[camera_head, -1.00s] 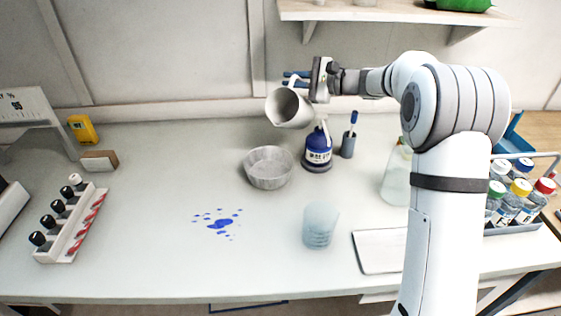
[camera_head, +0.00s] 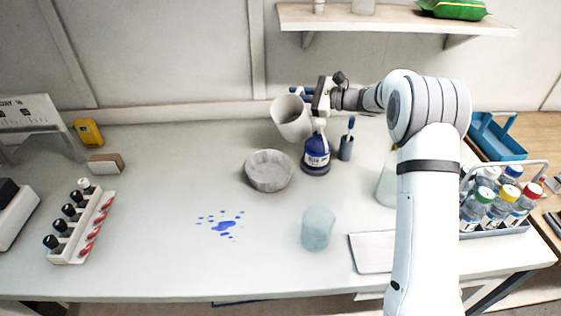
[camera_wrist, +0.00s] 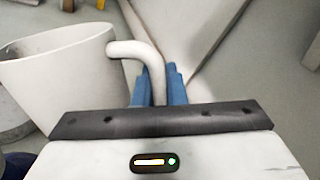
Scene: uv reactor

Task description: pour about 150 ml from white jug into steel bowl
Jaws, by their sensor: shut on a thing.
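The white jug (camera_head: 291,119) hangs in the air over the back of the bench, behind and a little right of the bowl, tilted slightly with its mouth toward the left. My gripper (camera_head: 308,92) is shut on its handle; in the wrist view the blue fingers (camera_wrist: 158,88) close around the handle of the jug (camera_wrist: 62,75). The steel bowl (camera_head: 268,183) stands on the bench, in front of and below the jug. No stream shows between jug and bowl. The level inside the jug is hidden, and any liquid in the bowl is hard to tell.
A bottle caddy (camera_head: 500,228) is at the right. A shelf (camera_head: 395,19) hangs above.

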